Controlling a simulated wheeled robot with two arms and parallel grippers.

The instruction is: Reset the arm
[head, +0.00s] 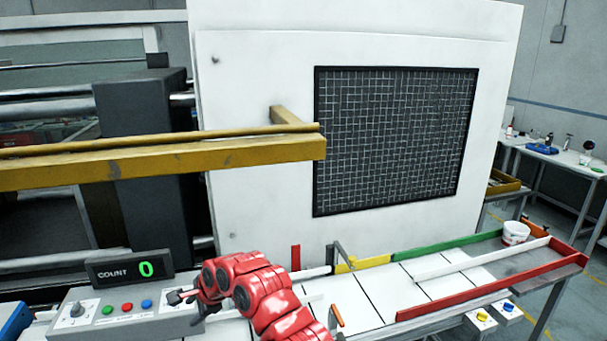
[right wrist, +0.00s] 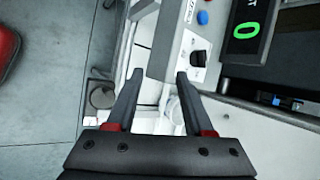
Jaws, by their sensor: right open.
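My right arm is red and reaches in from the bottom of the head view. Its gripper (head: 184,297) is beside the right end of the grey control panel (head: 120,325). In the right wrist view the two dark fingers of this gripper (right wrist: 159,76) are apart with nothing held between them. A black knob (right wrist: 198,58) on the panel lies just beyond the right-hand finger. I cannot tell whether a finger touches the panel. My left gripper is not in view.
A counter display (head: 130,268) reads 0 above the panel. A yellow beam (head: 160,165) spans the left. A white machine cabinet (head: 260,80) with a dark mesh window (head: 395,135) stands behind. A conveyor tray with red (head: 490,287) and green rails holds a white cup (head: 515,232) at right.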

